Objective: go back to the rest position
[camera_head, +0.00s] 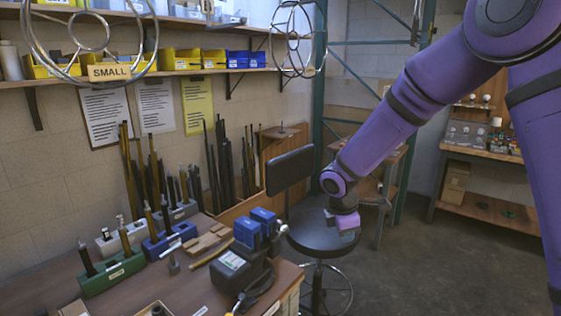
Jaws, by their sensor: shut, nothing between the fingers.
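My purple arm comes in from the upper right and reaches down to the middle of the view. My gripper (346,222) is at its end, in front of the black stool (318,238) in this view and to the right of the workbench (150,288). The gripper is small here; it looks shut with nothing held in it. On the bench are a green rack (112,272), a blue rack (170,240) and a white rack (121,238), each with upright rods or parts.
A black device (240,268) and blue blocks (248,232) stand at the bench's right edge, near the gripper. A shelf (190,72) with yellow and blue bins runs along the wall. Wire rings hang at the top. Open floor (430,270) lies to the right.

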